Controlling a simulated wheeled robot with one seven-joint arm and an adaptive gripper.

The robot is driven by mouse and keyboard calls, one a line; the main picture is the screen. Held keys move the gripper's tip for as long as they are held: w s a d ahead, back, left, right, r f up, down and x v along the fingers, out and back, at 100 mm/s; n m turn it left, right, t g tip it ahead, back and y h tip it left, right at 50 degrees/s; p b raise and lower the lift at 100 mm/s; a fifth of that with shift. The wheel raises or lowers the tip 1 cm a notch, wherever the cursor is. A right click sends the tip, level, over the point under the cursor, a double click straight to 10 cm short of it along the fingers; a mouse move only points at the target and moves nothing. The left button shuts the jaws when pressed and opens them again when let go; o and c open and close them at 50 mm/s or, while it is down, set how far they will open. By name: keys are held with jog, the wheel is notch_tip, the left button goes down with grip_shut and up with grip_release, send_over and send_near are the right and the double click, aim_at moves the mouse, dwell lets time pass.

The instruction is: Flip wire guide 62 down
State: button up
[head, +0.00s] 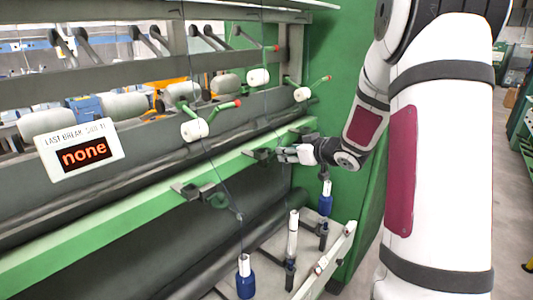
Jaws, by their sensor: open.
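My gripper (283,154) is at the green rail (105,218), its fingers pointing left. It is open and looks empty. A dark wire guide (259,154) on the rail is just left of the fingertips; I cannot tell whether they touch. No guide number is readable, so I cannot tell which one is 62. Part of the rail behind my gripper is hidden.
White rollers on green arms (194,129) with red tips stand above the rail. Blue-based bobbins (245,278) stand below it, and thin threads run down to them. A sign (83,152) reads "none". A green end panel (335,60) is behind my arm. Floor is free at right.

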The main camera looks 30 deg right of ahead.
aim_at(270, 151)
jog(key=x, duration=1.1)
jog(key=shift+w+f, duration=0.2)
jog(key=shift+w, duration=0.1)
grip_shut()
